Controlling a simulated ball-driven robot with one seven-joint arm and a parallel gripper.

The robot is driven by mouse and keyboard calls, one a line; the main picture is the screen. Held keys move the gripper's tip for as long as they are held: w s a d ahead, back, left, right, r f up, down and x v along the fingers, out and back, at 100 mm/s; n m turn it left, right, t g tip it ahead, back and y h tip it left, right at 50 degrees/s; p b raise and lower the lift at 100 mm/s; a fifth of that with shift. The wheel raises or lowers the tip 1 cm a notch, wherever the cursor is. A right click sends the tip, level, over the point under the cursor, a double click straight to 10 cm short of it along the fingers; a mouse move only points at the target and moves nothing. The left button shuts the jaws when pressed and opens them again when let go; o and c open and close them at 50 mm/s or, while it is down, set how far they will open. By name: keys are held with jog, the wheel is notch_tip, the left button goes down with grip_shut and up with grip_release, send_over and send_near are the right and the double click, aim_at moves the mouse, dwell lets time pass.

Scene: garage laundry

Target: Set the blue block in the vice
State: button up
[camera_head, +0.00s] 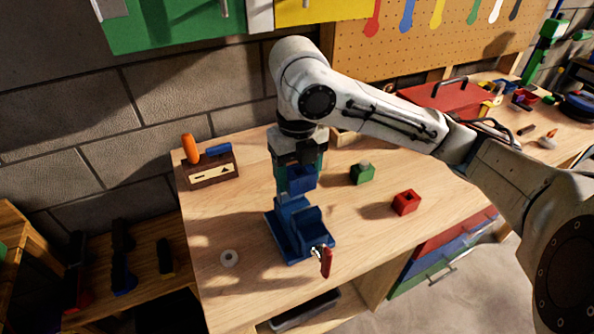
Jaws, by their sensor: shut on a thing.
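The blue vice (291,232) stands on the wooden workbench (240,290) near its front left, with a red handle (326,262) at its front. My gripper (299,173) points down, behind and above the vice in the picture. It is shut on the blue block (301,181), which shows between the fingers. The block appears just above the upper part of the vice. From this one view I cannot tell the exact gap, or whether block and vice touch. The vice's jaw opening is partly hidden by the block and gripper.
A green block (361,174) and a red block (405,202) lie right of the vice. A wooden holder (209,171) with an orange-handled tool stands back left. A red toolbox (458,97) sits farther right. A wall rises behind.

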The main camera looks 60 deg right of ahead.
aim_at(298, 201)
jog(key=shift+f+b, duration=3.55)
jog(key=shift+f, duration=0.65)
jog(key=o, duration=1.1)
jog(key=shift+r, duration=0.1)
notch_tip(298, 201, up, 11)
jog(key=shift+f+p, duration=0.2)
jog(key=shift+p, duration=0.45)
